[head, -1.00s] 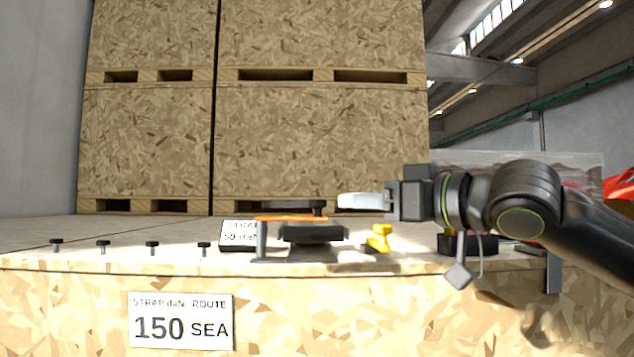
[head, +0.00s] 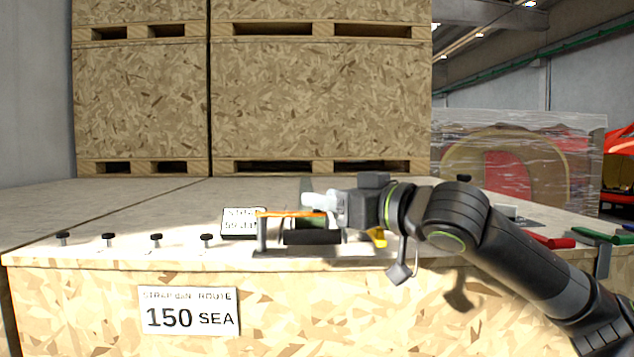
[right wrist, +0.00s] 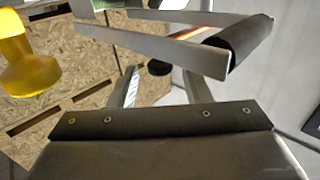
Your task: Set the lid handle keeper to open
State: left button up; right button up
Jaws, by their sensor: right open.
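A small metal device with an orange strip (head: 290,214) along its top and a dark block (head: 312,237) below stands near the front edge of the crate top. I cannot tell which part is the lid handle keeper. My right gripper (head: 314,198) is open, with its pale fingers just above and behind the device's right side. It partly hides the device. In the right wrist view, grey metal bars (right wrist: 150,41) and a dark cylinder (right wrist: 250,45) show beyond my gripper's dark palm. A yellow part (head: 378,237) is half hidden under the gripper; a yellow knob (right wrist: 27,60) shows at left in the wrist view.
Several black-headed pegs (head: 156,239) stand in a row at left on the crate top. A small sign (head: 240,222) is beside the device. Red (head: 552,241) and green (head: 595,235) handles lie at right. Tall wooden crates (head: 320,100) stand behind.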

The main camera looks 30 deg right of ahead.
jog(key=shift+p+x, duration=0.7)
jog(key=shift+x, duration=0.2)
jog(key=shift+w+a, duration=0.15)
jog(key=shift+w, duration=0.35)
grip_shut()
